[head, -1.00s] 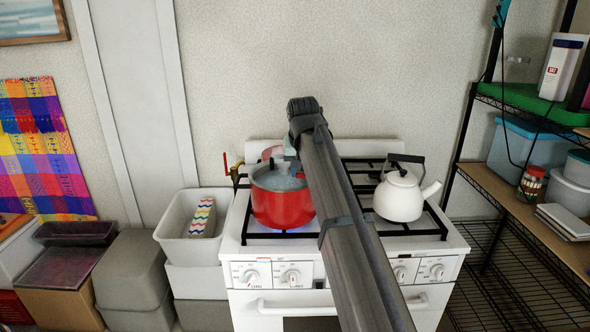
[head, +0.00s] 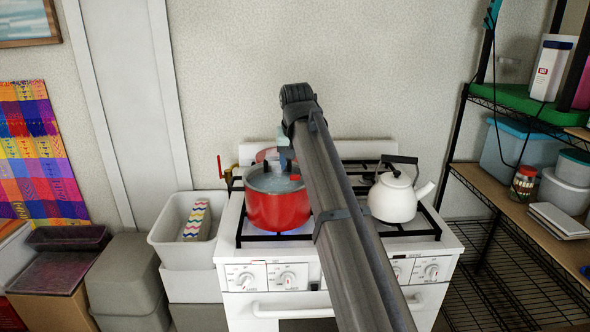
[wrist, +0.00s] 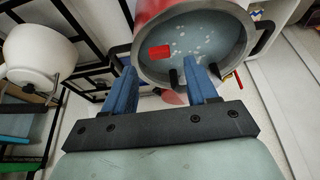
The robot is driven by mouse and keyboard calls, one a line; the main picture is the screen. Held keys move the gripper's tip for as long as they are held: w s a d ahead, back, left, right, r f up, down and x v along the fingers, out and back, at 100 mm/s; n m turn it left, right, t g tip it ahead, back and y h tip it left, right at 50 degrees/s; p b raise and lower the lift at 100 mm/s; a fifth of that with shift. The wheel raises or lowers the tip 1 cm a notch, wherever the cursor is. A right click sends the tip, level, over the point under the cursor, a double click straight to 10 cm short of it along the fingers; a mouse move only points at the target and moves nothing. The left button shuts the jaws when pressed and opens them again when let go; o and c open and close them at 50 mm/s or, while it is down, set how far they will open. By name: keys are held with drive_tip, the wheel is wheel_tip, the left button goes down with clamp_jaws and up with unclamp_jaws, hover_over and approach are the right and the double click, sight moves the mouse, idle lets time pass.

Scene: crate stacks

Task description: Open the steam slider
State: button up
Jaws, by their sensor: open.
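A red pot (head: 277,208) stands on the stove's left burner. Its round grey top, speckled with pale spots, shows in the wrist view (wrist: 205,40); I cannot tell whether this is a clear lid or the contents. A small red rectangular piece (wrist: 160,52) lies within that circle near its left side. It may be the steam slider; whether it is open or shut is unclear. My gripper (wrist: 162,70) is open and empty, its blue fingers apart at the pot's near rim. In the head view my arm hides most of it, with some blue showing above the pot.
A white kettle (head: 394,199) stands on the right burner of the white stove (head: 258,312). Black grates surround both. A red-handled valve (head: 221,170) is left of the pot. Bins (head: 171,239) stand left, a wire shelf (head: 505,190) right.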

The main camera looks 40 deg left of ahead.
drive_tip(key=v, duration=0.9)
drive_tip(key=shift+r, duration=0.3)
drive_tip(key=shift+s+d, duration=0.1)
